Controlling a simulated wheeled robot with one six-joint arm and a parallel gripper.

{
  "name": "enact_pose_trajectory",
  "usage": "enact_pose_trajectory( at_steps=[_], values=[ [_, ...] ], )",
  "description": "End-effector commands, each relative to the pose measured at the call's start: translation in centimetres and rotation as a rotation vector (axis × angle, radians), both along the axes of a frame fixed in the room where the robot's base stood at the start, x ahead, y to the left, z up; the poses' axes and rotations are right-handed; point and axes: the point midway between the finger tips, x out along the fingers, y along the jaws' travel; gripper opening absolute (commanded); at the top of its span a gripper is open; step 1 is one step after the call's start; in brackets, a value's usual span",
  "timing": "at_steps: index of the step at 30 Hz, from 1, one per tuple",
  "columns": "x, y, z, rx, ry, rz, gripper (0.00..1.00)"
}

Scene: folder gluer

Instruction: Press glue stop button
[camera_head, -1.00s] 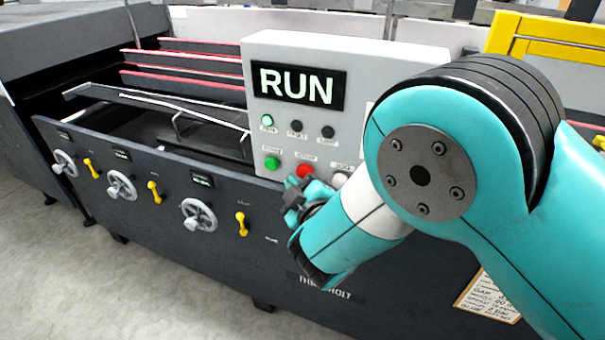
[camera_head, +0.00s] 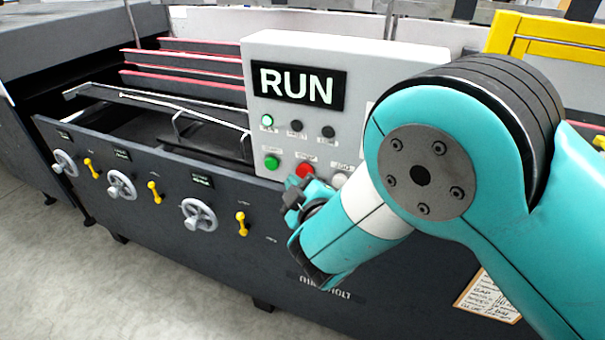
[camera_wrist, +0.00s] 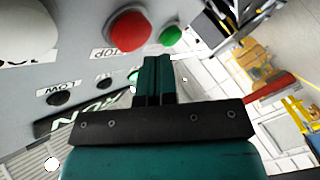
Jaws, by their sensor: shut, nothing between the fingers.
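The red stop button (camera_head: 305,171) is on the grey control box (camera_head: 345,60), between the green button (camera_head: 272,162) and a pale button (camera_head: 339,180). It shows large in the wrist view (camera_wrist: 128,30), above a label reading TOP in part. My gripper (camera_head: 292,190) is shut and empty, just below and in front of the red button. In the wrist view my shut fingers (camera_wrist: 158,62) point toward the gap between the red and green buttons. I cannot tell whether they touch the red button. The display (camera_head: 297,86) reads RUN and a green lamp (camera_head: 267,120) is lit.
Two dark lamps (camera_head: 312,130) sit beside the lit one. Below the box, the dark machine front carries several handwheels (camera_head: 198,214) and yellow levers (camera_head: 242,223). A yellow frame (camera_head: 545,42) stands at the right. The floor at left (camera_head: 60,270) is clear.

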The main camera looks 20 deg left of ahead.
Motion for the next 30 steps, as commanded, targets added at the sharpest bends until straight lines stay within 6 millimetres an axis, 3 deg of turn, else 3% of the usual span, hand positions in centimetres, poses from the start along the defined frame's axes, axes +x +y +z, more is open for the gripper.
enact_pose_trajectory(
  at_steps=[30],
  values=[
    [1.0,-0.09,0.05,0.0,0.0,0.0,0.0]
  ],
)
